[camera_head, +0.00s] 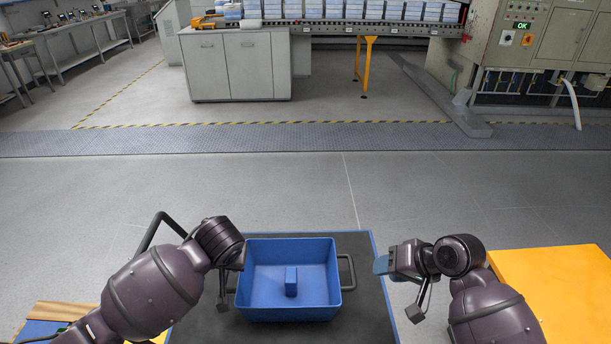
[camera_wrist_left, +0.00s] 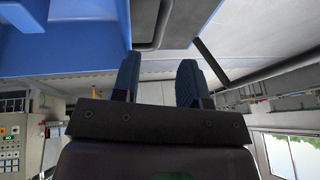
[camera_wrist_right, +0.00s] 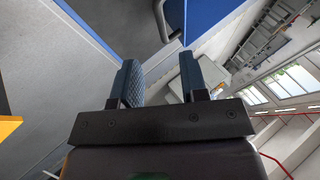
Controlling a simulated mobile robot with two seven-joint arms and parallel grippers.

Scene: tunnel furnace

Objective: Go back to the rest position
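A blue bin (camera_head: 325,303) with dark side handles stands on a dark-topped surface (camera_head: 362,322) in front of me. A small blue block (camera_head: 291,281) stands inside it. My right gripper (camera_head: 381,265) is to the right of the bin, apart from it. In the right wrist view its two fingers (camera_wrist_right: 161,82) are spread with nothing between them. My left arm is at the bin's left side, and its fingers are mostly hidden in the head view. In the left wrist view the left fingers (camera_wrist_left: 158,80) are apart and empty, with the blue bin (camera_wrist_left: 60,40) close by.
A yellow-orange surface (camera_head: 560,285) lies at the right. A grey cabinet (camera_head: 237,66) and a conveyor (camera_head: 345,28) with pale blue-and-white blocks stand at the back. A control cabinet (camera_head: 560,40) is at the far right. The grey floor between is clear.

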